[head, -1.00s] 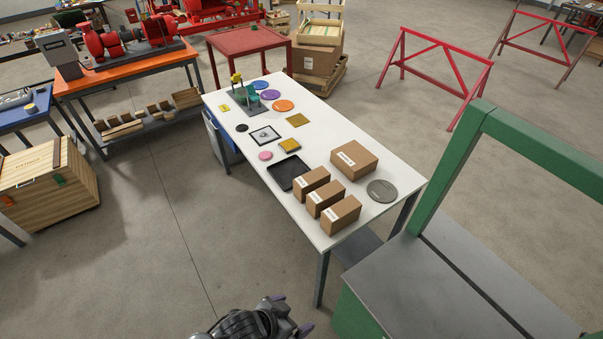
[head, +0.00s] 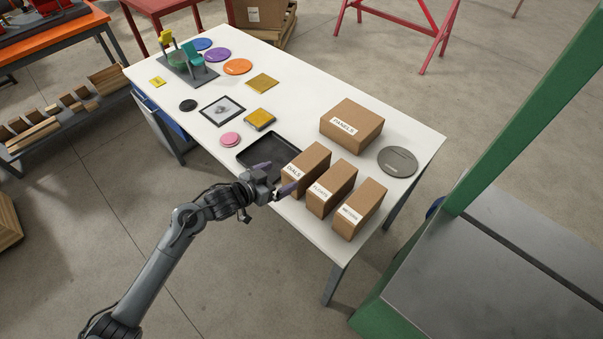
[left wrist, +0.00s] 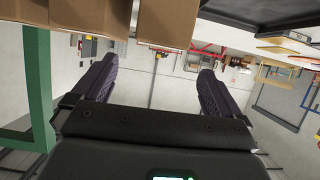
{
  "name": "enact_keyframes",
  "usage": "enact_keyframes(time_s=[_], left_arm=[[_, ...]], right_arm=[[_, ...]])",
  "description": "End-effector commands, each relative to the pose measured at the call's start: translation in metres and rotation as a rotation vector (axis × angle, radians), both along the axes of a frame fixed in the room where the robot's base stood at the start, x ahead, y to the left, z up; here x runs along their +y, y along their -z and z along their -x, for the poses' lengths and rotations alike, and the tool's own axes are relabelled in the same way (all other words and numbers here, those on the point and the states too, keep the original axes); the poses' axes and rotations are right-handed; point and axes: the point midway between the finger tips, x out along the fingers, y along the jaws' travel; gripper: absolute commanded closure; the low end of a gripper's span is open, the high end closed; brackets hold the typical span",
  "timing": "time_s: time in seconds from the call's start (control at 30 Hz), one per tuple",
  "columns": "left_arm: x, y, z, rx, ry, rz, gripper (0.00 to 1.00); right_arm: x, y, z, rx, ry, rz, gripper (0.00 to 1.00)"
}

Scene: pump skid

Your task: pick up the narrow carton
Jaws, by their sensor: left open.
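Three similar narrow brown cartons stand in a row at the near right of the white table: the carton labelled DIALS (head: 306,171), a middle carton (head: 331,188) and an end carton (head: 358,208). Which one is the narrow carton I cannot tell. A wider carton labelled PANELS (head: 352,125) stands behind them. My left gripper (head: 276,179) is open and empty at the table's near edge, just left of the DIALS carton. In the left wrist view the open fingers (left wrist: 155,70) have nothing between them, and brown carton faces (left wrist: 166,22) show beyond. The right gripper is out of view.
A black tray (head: 262,151) lies left of the DIALS carton, close to my gripper. A grey disc (head: 397,162) lies right of the PANELS carton. Flat coloured pieces and a small fixture (head: 188,64) occupy the far end. A green frame (head: 520,120) stands at the right.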

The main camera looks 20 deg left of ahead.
Motion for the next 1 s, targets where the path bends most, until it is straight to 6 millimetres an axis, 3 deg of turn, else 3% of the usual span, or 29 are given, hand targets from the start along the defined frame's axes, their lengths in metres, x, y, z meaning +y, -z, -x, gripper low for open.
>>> enact_keyframes(time_s=[0.1, 0.4, 0.73, 1.0], left_arm=[[-0.001, -0.002, -0.012, -0.021, -0.002, -0.001, 0.0], [-0.016, 0.01, -0.046, -0.024, -0.002, 0.0, 0.0], [-0.025, 0.018, -0.063, -0.024, -0.002, 0.0, 0.0], [-0.04, 0.03, -0.091, -0.023, -0.003, -0.001, 0.0]], right_arm=[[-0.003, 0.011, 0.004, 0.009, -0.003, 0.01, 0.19], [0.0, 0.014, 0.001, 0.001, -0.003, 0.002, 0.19], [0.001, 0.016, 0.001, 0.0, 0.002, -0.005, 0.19], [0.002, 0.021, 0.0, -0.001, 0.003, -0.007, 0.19]])
